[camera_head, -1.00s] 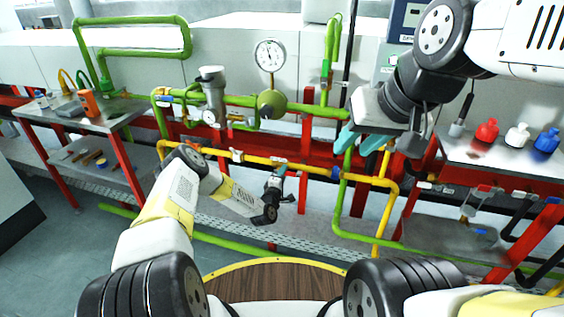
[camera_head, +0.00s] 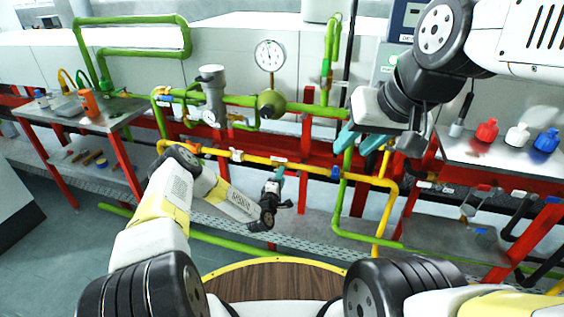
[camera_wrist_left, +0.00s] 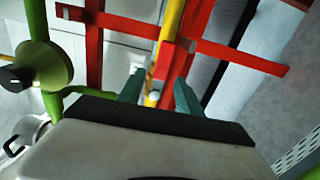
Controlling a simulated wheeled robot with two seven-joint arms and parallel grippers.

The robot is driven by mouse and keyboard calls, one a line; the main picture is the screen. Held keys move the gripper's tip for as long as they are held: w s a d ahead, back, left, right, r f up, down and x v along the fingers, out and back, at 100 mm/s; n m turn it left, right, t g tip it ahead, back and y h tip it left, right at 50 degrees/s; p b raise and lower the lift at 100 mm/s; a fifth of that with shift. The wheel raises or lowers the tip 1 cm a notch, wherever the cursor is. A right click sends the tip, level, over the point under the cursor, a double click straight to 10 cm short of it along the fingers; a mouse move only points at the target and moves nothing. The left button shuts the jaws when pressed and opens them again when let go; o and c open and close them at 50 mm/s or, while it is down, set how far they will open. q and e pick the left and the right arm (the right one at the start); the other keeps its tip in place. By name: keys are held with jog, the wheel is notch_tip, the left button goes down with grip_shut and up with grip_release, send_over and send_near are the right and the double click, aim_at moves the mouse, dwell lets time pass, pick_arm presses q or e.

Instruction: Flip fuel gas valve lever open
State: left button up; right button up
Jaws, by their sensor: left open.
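The yellow gas pipe (camera_head: 258,159) runs across the red frame in the head view. A small pale fitting (camera_head: 237,155) and an orange-handled part (camera_head: 190,149) sit on it to the left. My left gripper (camera_head: 280,174) is just below the pipe, fingers pointing up. In the left wrist view, its teal fingers (camera_wrist_left: 159,93) are open, one on each side of the yellow pipe (camera_wrist_left: 169,30) in the picture. A small pale metal part (camera_wrist_left: 153,96) shows between them; I cannot tell whether it is the lever or whether they touch it. My right gripper (camera_head: 362,140) has its teal fingers apart, empty.
Green pipes (camera_head: 317,109) with a pressure gauge (camera_head: 270,56) run above the yellow pipe. Red frame bars surround it. A side table (camera_head: 120,117) with tools stands left; red, white and blue bottles (camera_head: 516,136) stand right. A round wooden top (camera_head: 270,281) is in front.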

pick_arm(q)
jog(key=v, duration=0.5)
jog(key=shift+w+r, duration=0.15)
